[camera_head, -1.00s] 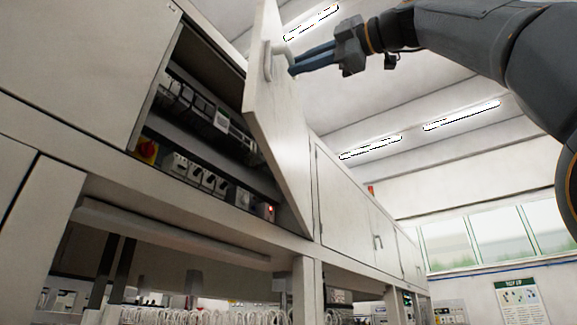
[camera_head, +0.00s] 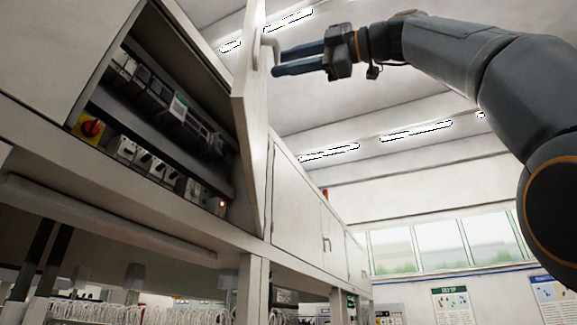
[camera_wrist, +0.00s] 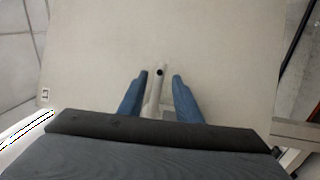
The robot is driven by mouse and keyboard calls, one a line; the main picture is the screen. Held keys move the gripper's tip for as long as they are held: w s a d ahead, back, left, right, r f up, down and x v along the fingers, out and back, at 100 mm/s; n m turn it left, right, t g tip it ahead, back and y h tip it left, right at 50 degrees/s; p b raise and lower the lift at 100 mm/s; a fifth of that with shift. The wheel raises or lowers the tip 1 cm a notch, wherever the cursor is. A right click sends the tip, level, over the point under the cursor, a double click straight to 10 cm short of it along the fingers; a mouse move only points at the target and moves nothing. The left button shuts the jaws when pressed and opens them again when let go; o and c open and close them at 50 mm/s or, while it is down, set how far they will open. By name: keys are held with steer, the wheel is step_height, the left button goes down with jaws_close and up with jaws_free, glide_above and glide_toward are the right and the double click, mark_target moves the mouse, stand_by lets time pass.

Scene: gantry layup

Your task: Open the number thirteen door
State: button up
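A light-coloured cabinet door (camera_head: 257,150) stands swung out from its cabinet in the head view. It carries a pale bar handle (camera_head: 268,45) near its top. The door face fills much of the wrist view (camera_wrist: 225,50), with a small label (camera_wrist: 45,95) at its left edge, too small to read. My gripper (camera_head: 280,63) is at the handle. In the wrist view, its two blue fingers (camera_wrist: 160,75) are apart, with the handle (camera_wrist: 158,88) between them and gaps on both sides.
The open cabinet shows electrical modules, a red and yellow rotary switch (camera_head: 90,128) and a small red light (camera_head: 222,204). Shut cabinet doors (camera_head: 297,200) continue to the right. A lower frame rail (camera_head: 110,235) runs beneath. Free space lies right of the open door.

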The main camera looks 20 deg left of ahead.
steer(key=b+v, duration=0.2)
steer(key=v, duration=0.5)
steer(key=shift+d, duration=0.4)
steer(key=shift+c, duration=0.3)
